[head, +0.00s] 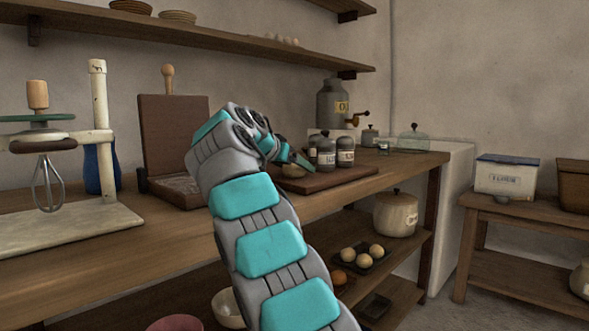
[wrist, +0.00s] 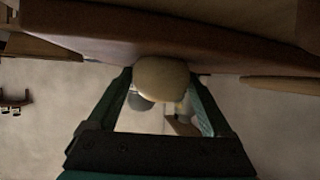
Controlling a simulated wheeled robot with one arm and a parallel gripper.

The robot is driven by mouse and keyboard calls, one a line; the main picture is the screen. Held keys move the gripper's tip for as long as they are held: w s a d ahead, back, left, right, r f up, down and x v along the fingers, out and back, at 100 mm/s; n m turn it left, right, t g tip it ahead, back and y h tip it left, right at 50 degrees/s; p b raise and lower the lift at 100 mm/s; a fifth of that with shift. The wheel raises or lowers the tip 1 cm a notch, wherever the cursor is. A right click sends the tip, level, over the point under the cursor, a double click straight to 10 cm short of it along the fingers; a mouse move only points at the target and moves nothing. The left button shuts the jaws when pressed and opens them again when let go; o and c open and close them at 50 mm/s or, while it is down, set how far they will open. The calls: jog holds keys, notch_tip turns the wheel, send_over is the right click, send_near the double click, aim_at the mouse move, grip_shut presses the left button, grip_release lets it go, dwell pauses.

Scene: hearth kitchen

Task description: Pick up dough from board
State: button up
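The dough is a pale, rounded lump; in the wrist view the dough (wrist: 162,78) sits between the fingertips of my gripper (wrist: 162,75). The fingers are spread wide, one on each side of it. Any gap at the sides is too small to tell. In the head view the dough (head: 292,170) is at the left part of the dark wooden board (head: 325,180), partly hidden by my gripper (head: 300,160). The board shows as a reddish-brown slab (wrist: 80,35) along the top of the wrist view.
An upright brown panel (head: 172,135) and a mixer stand (head: 98,150) are on the worktop to the left. A lower shelf holds a lidded crock (head: 396,215) and a tray of eggs (head: 362,262).

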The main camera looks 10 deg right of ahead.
jog(key=c, duration=0.6)
jog(key=shift+r, duration=0.1)
